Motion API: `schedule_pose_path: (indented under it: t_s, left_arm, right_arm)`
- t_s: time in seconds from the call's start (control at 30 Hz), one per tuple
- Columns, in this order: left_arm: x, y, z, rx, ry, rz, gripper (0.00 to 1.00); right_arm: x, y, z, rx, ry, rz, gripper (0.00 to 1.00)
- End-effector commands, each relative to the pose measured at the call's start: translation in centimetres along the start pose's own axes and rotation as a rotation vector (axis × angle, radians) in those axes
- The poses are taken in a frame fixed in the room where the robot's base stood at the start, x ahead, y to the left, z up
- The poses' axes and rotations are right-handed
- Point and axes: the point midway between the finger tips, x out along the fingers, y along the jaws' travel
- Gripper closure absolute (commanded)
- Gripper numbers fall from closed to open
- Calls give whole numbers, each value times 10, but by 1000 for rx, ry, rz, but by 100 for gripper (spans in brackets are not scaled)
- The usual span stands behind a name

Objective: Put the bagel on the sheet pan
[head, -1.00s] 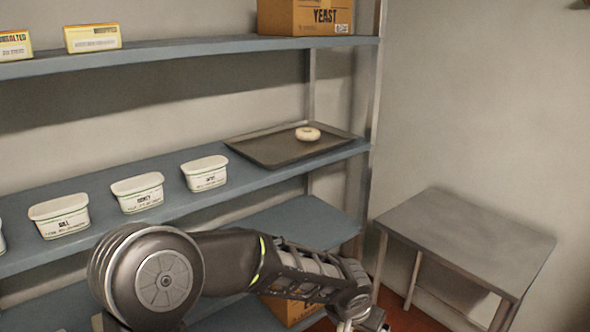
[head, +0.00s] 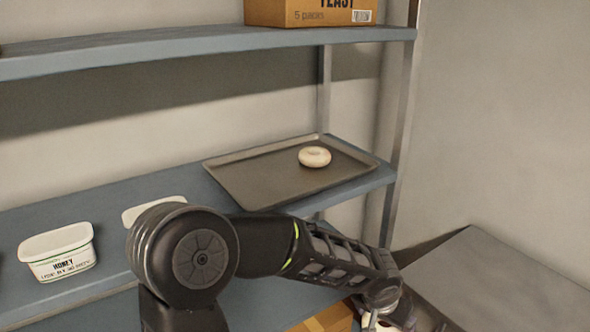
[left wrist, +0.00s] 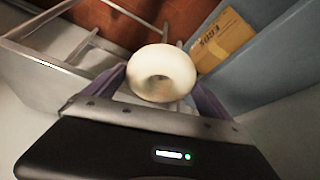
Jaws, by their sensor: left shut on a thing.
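The sheet pan (head: 255,187) is a dark flat tray on the middle shelf, toward its right end. One pale bagel (head: 314,157) lies on the right half of the pan. My left gripper (left wrist: 161,90) is shut on another pale bagel (left wrist: 161,58), which shows large between the fingers in the left wrist view. In the head view my left arm crosses the bottom, and its gripper end is partly cut off at the lower edge, below and in front of the shelf with the pan. My right gripper is not in view.
A honey tub (head: 57,252) and another white tub (head: 150,208), partly hidden by my arm, stand left of the pan. A yeast box (head: 310,12) sits on the shelf above. A metal shelf post (head: 402,130) rises right of the pan. A grey table (head: 490,280) stands at lower right.

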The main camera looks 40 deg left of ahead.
Motion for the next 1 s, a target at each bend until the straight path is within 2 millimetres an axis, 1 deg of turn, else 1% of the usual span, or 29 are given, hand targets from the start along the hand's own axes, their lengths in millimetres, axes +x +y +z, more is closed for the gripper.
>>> schedule_pose_path:
  t_s: [0.23, 0.37, 0.47, 0.57, 0.6, 0.67, 0.7, 0.8, 0.9, 1.0]
  left_arm:
    - [-3, -3, -3, -5, 2, -2, 50]
    - [-19, -19, -18, -31, 5, -13, 50]
    - [-44, -43, -38, -64, 8, -29, 50]
    - [-80, -72, -61, -104, 10, -45, 50]
    - [-96, -84, -69, -119, 11, -52, 50]
    - [-122, -101, -80, -138, 10, -61, 50]
    - [-139, -111, -86, -148, 11, -65, 50]
    - [-176, -132, -97, -165, 9, -72, 50]
    - [-200, -145, -102, -171, 5, -75, 50]
    - [-212, -150, -103, -171, 2, -75, 50]
  right_arm:
    - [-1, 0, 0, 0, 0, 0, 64]
    - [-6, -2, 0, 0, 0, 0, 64]
    - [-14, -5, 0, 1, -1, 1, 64]
    - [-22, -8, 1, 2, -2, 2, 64]
    - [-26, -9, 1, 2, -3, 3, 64]
    - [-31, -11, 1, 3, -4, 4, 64]
    - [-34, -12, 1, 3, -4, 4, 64]
    - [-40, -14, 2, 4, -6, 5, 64]
    - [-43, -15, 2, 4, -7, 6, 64]
    - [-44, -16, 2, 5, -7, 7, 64]
